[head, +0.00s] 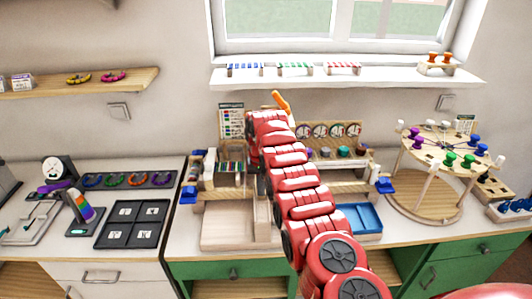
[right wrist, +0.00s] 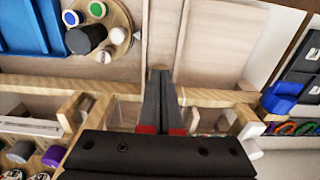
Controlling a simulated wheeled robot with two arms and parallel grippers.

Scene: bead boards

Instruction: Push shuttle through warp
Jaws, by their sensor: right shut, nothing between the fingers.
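The wooden loom frame (head: 345,187) stands on the green-fronted bench, with blue clamps at its left end (head: 188,194) and right end (head: 384,186). Coloured warp threads (head: 231,168) show left of my red right arm, which covers the loom's middle. In the right wrist view my right gripper (right wrist: 160,78) has its black fingers together and empty, over a wooden frame beam (right wrist: 210,97). I cannot make out the shuttle in either view. An orange piece (head: 282,102) sticks up at the arm's far end; I cannot tell what it is. My left gripper is out of view.
A pale wooden tray (head: 222,240) and a blue tray (head: 366,222) lie before the loom. A round wooden stand with coloured pegs (head: 446,146) is at right. Black boards (head: 134,223) are at left. A windowsill shelf (head: 350,80) is above.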

